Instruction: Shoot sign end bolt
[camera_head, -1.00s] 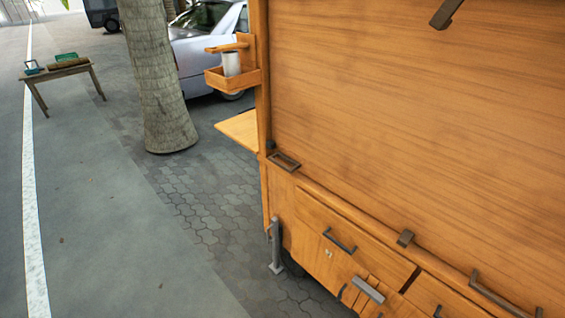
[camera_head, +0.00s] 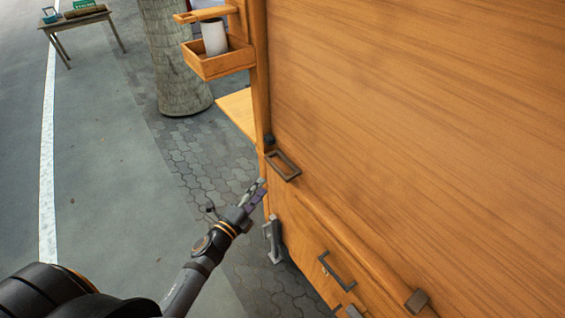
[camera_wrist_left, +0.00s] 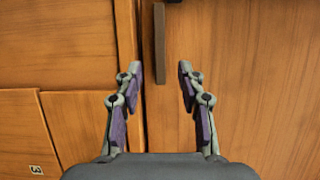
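A dark rectangular metal loop (camera_head: 283,166) is fixed on the wooden cart's ledge near its left corner, with a small dark knob (camera_head: 269,140) just above it. Which of these is the sign end bolt I cannot tell. My left gripper (camera_head: 262,188) is beside the cart's corner, just below and left of the loop. In the left wrist view my left gripper (camera_wrist_left: 159,82) is open and empty. A dark upright bar (camera_wrist_left: 159,45) appears between its fingertips; contact is not visible. My right gripper is out of view.
The large wooden panel (camera_head: 420,110) fills the right side. Below are a drawer handle (camera_head: 337,270) and a brown latch piece (camera_head: 417,300). A box shelf (camera_head: 215,65) holding a white cup (camera_head: 214,38) juts out left. Open pavement (camera_head: 110,180) lies to the left.

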